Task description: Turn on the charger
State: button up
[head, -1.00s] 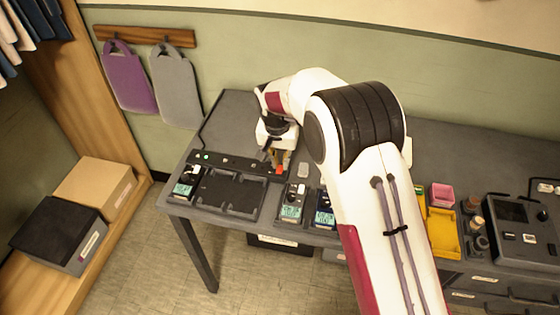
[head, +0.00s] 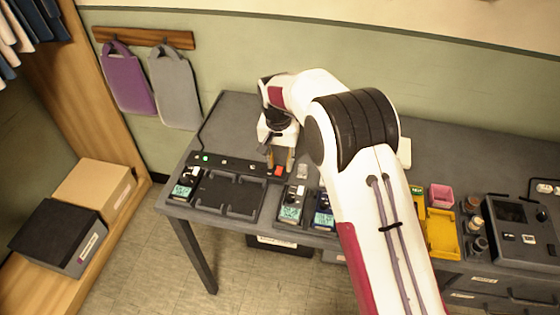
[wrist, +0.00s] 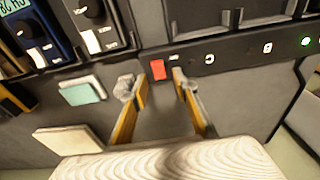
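The charger (head: 236,183) is a dark grey unit at the left end of the desk, with a strip of small lights and buttons along its back. A green light (head: 205,158) glows on the left of that strip. A red switch (head: 279,171) sits at its right end; it also shows in the wrist view (wrist: 157,69). My gripper (head: 281,163) is over the back right of the charger, beside the red switch. In the wrist view my gripper (wrist: 155,85) has its two fingers apart and empty, with the switch just beyond and between the tips.
Handheld meters (head: 291,206) stand right of the charger, and another (head: 185,183) at its left. A small pale block (head: 302,171) lies close to my gripper's right. Yellow trays (head: 443,236) and a console (head: 508,228) are farther right. The desk behind the charger is clear.

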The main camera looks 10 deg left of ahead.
jog(key=shift+s+t, duration=0.25)
jog(key=shift+t, duration=0.55)
jog(key=shift+s+t, duration=0.25)
jog(key=shift+t, duration=0.55)
jog(key=v, duration=0.8)
jog(key=s+d+n, duration=0.1)
jog(key=s, duration=0.1)
jog(key=s+d+f+n+g, duration=0.1)
jog(key=s+d+f+n, duration=0.1)
jog(key=s, duration=0.1)
jog(key=shift+s+d+g+h, duration=0.3)
jog(key=shift+d+h, duration=0.05)
jog(key=shift+h, duration=0.05)
jog(key=s+d+r+n+g, duration=0.1)
jog(key=s+d+r, duration=0.8)
jog(key=d, duration=0.4)
jog(key=shift+s+d+r, duration=0.25)
jog(key=shift+s+r, duration=0.05)
jog(key=shift+s, duration=0.55)
